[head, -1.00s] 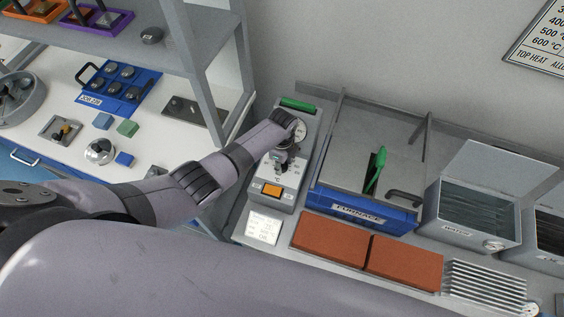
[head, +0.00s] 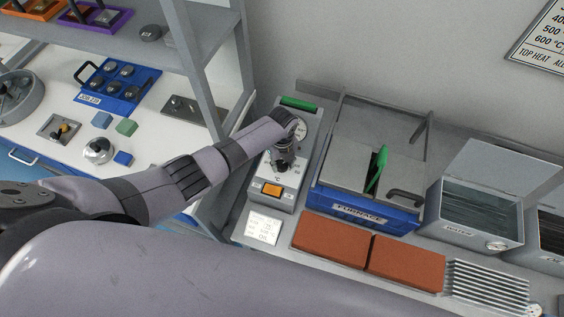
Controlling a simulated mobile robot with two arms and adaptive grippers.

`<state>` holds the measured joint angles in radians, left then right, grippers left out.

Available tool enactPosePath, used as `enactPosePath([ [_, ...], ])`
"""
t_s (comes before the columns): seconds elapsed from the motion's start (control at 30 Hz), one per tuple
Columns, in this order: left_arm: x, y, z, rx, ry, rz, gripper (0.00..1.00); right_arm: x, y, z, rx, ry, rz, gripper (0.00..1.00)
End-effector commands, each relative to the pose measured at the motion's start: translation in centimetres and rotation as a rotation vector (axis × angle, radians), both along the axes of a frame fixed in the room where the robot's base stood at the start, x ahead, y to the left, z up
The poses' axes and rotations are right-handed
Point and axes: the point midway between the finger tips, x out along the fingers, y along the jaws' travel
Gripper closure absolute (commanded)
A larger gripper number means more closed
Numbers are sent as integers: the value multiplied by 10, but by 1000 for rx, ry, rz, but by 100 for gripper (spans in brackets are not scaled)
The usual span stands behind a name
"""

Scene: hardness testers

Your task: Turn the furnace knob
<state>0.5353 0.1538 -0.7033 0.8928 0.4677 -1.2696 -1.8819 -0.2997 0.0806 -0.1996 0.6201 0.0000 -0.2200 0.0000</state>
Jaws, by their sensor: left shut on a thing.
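The furnace control box (head: 285,197) is a grey panel with a green part at its top, a round dial and an orange switch (head: 271,190) at its lower end. My left gripper (head: 283,163) points down onto the middle of the panel, between the dial and the orange switch. It is shut on the furnace knob, which the gripper mostly hides. The blue furnace (head: 357,211) with its grey lid and green handle stands just right of the control box. My right gripper is not in view.
Two red-brown bricks (head: 331,239) lie in front of the furnace, with a white card (head: 263,228) to their left. A water tank (head: 481,213) stands at the right.

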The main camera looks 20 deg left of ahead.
Motion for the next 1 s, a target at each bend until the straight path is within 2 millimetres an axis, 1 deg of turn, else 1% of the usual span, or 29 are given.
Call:
enactPosePath([
  [0.43, 1, -1, 1, -1, -1, -10, 94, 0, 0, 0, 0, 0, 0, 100],
  [0.47, 1, -1, 1, -1, -1, -10, 65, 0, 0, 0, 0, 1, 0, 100],
  [0.73, 0, 0, 0, -1, -1, -9, 47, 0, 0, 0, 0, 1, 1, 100],
  [1.0, 0, 0, 0, 0, 0, -9, 46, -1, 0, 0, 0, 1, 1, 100],
])
